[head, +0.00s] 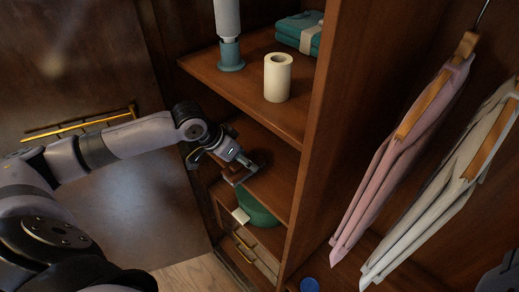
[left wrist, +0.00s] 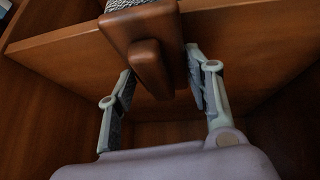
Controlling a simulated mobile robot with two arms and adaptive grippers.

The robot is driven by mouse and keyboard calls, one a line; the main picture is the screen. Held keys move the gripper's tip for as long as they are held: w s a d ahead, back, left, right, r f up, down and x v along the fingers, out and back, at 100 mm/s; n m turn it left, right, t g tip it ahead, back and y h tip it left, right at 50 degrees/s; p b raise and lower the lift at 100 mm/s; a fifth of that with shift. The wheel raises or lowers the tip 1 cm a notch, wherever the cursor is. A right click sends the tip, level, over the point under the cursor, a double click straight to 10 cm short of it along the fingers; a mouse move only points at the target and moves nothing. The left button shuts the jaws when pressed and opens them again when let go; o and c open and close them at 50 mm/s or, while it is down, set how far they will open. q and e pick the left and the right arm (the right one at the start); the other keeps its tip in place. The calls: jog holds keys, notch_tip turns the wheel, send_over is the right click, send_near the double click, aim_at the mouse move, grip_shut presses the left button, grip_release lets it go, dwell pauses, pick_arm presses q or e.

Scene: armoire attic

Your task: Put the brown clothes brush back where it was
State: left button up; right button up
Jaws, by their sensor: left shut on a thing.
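The brown clothes brush (left wrist: 138,28) is at the top middle of the left wrist view, its wooden back and raised grip toward the camera and speckled bristles at the top edge. In the head view my left gripper (head: 240,172) reaches into the armoire at the middle shelf (head: 275,168), and the brush is a small dark brown patch mostly hidden by the fingers. I cannot tell whether the brush touches the shelf. My right gripper is not in view.
The upper shelf (head: 240,82) holds a white roll (head: 278,78), a white-and-teal cylinder (head: 230,40) and folded teal cloth (head: 300,32).

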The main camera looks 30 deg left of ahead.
aim_at(262, 155)
pick_arm(q)
jog(key=shift+w+d, duration=0.35)
jog(key=shift+w, duration=0.25)
jog(key=w+d, duration=0.1)
jog(key=w+d+p, duration=0.1)
jog(key=w, duration=0.1)
jog(key=shift+w+r+p, duration=0.1)
jog(key=shift+r+p, duration=0.1)
jog(key=shift+p, duration=0.1)
jog(key=shift+w+f+p, duration=0.1)
jog(key=shift+f+p, duration=0.05)
jog(key=shift+p, duration=0.2)
jog(key=shift+f, duration=0.15)
jog(key=o, duration=0.6)
jog(key=shift+s, duration=0.2)
jog(key=o, duration=0.4)
jog(key=shift+w, duration=0.1)
